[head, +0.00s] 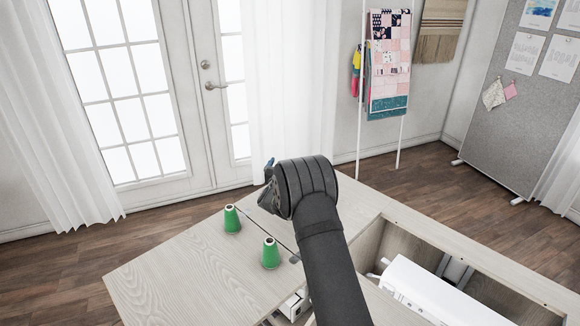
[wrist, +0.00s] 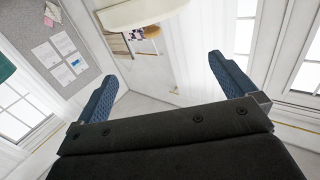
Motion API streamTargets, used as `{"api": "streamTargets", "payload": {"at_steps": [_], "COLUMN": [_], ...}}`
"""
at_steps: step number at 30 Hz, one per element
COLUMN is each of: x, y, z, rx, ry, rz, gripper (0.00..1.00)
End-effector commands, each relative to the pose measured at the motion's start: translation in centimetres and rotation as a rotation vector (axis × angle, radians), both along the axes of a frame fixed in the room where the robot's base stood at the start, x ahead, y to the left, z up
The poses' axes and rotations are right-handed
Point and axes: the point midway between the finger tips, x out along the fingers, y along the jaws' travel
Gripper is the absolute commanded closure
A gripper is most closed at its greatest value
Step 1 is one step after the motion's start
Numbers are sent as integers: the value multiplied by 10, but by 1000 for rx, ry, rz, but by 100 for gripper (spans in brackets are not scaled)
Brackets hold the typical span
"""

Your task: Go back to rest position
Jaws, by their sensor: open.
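My gripper (wrist: 168,88) shows in the wrist view with its two blue textured fingers wide apart and nothing between them. In the head view my black arm rises from the bottom over the wooden cabinet top, and its wrist bends to the left. Only a bit of the gripper shows there (head: 268,172), partly hidden behind the wrist. It is above the cabinet's far edge, beyond the two green thread spools. The wrist camera looks out at the room's walls, not at the tabletop.
Two green spools, one (head: 232,219) farther and one (head: 270,253) nearer, stand upright on the cabinet top (head: 180,270), left of my arm. A white sewing machine (head: 430,290) lies in the open recess at right. A quilt rack (head: 389,70) stands behind.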

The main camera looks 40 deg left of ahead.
Motion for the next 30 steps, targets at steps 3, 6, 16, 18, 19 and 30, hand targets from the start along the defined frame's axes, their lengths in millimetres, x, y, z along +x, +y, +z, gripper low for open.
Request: {"api": "streamTargets", "payload": {"at_steps": [3,6,16,18,19,30], "x": [0,0,2,11,15,43], "y": [0,0,1,6,8,27], "z": [-4,-13,-72,-70,-70,-63], "rx": [-1,-2,-2,3,2,2], "ry": [0,0,1,-1,-2,-2], "rz": [0,0,0,-2,-2,0], "gripper": [0,0,0,0,0,0]}}
